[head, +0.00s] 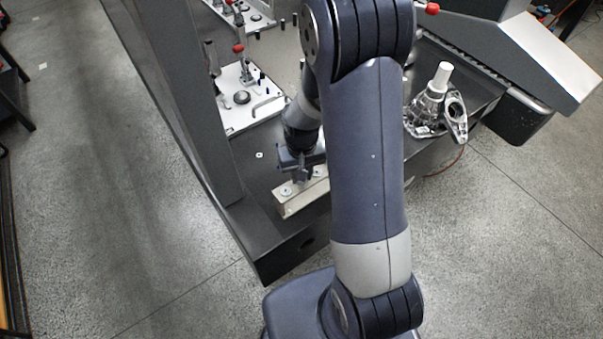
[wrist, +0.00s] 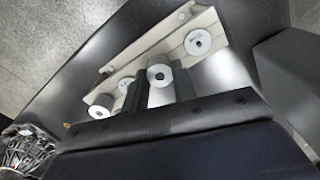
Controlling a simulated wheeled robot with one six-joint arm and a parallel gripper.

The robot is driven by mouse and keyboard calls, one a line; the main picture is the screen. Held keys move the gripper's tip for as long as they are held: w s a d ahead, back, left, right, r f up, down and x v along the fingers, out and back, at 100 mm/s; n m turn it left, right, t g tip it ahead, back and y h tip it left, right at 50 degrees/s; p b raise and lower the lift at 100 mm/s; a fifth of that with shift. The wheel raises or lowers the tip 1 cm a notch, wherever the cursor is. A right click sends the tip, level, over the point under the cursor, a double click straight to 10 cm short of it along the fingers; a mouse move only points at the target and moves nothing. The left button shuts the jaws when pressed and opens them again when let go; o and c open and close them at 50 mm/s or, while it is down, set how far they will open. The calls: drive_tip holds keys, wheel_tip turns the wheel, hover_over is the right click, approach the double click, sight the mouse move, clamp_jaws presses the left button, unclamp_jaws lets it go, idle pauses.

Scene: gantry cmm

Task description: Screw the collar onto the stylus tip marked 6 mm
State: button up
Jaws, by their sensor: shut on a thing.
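My gripper (wrist: 160,88) is shut on a pale round piece with a dark centre hole, which looks like the collar (wrist: 159,74). In the head view my gripper (head: 303,175) points down over the pale bar-shaped rack (head: 292,209) near the table's front corner. In the wrist view the rack (wrist: 150,45) runs diagonally. A white labelled disc (wrist: 198,41) is on it to the upper right of my gripper, and another round white piece (wrist: 102,106) is to the lower left. Their markings are too small to read. Whether the collar touches a stylus tip beneath is hidden.
A small white ring (head: 259,155) lies on the dark table left of my gripper. A white fixture plate (head: 250,112) with red-knobbed clamps stands behind. A grey upright column (head: 190,110) rises at left. A metal casting (head: 428,110) stands at right, beyond my arm.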

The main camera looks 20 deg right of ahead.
idle(0.4)
drive_tip(key=o, duration=1)
wheel_tip(320, 180, up, 11)
drive_tip(key=shift+f, duration=0.1)
